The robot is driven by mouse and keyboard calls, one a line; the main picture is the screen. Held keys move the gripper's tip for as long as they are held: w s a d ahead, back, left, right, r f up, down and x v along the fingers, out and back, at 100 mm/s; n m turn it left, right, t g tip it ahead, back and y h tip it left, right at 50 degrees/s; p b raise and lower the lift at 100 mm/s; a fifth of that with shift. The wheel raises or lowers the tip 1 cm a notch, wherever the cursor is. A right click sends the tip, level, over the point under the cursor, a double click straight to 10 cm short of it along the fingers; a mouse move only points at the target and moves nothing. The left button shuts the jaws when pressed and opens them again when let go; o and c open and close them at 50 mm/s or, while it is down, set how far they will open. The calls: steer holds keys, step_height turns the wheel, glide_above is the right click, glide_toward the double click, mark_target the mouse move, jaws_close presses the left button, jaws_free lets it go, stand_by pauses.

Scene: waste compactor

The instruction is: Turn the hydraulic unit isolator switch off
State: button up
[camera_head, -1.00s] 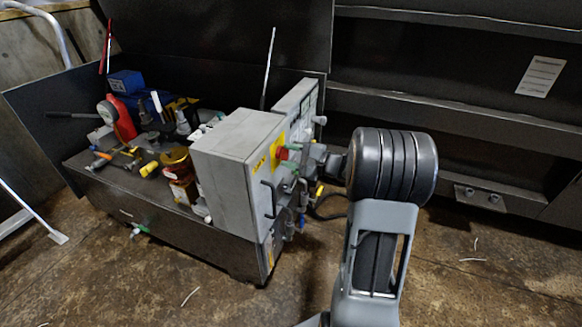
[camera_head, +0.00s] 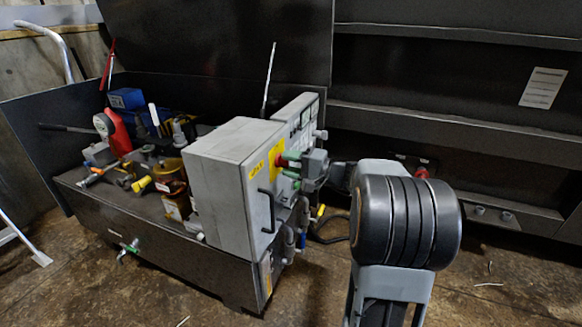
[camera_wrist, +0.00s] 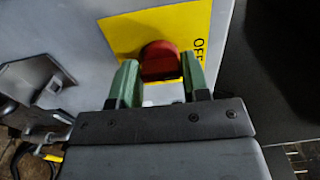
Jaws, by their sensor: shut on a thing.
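The isolator switch is a red knob (camera_wrist: 160,60) on a yellow plate (camera_wrist: 120,35) on the face of a grey control box (camera_head: 228,172). Black letters starting "OF" show on the plate, right of the knob, turned sideways. My gripper (camera_wrist: 161,80) has a green finger on each side of the knob and is shut on it. In the head view my gripper (camera_head: 289,163) is at the box's right-hand face. The knob (camera_head: 281,162) shows there only as a small patch of red, partly hidden by the fingers.
A black handle (camera_head: 267,210) and several fittings (camera_head: 290,240) stick out from the box near my gripper. The bench (camera_head: 180,247) holds more hydraulic parts. A dark ribbed wall (camera_head: 450,120) stands behind my arm. Some floor is clear at the front.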

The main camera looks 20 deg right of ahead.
steer(key=o, duration=0.9)
steer(key=p+v, duration=0.3)
steer(key=v, duration=1)
steer(key=shift+s+d, duration=0.25)
steer(key=shift+s, duration=0.1)
steer(key=s+a+r+n+g+h+p, duration=0.25)
steer(key=a+r+g+p, duration=0.3)
steer(key=a+p, duration=0.35)
steer(key=s+a+r+n+g+h+p, duration=0.1)
steer(key=s+a+r+n+g+p, duration=0.15)
steer(key=a+r+g+p, duration=0.4)
steer(key=s+a+r+n+h+p, duration=0.1)
steer(key=s+r+h+p, duration=0.1)
steer(key=p, duration=0.4)
steer(key=s+a+r+n+t+h+p, duration=0.1)
steer(key=s+a+r+n+h+p, duration=0.1)
steer(key=r+p, duration=0.4)
steer(key=s+a+r+n+t+h+p, duration=0.1)
steer(key=s+r+h+p, duration=0.1)
steer(key=r+h+p, duration=0.2)
steer(key=shift+s+a+r+n+h+p, duration=0.1)
steer(key=shift+r+n+h+p, duration=0.1)
steer(key=shift+r+p, duration=0.45)
steer(key=shift+s+a+r+n+h+p, duration=0.15)
steer(key=shift+r+p, duration=0.2)
steer(key=shift+p, duration=0.55)
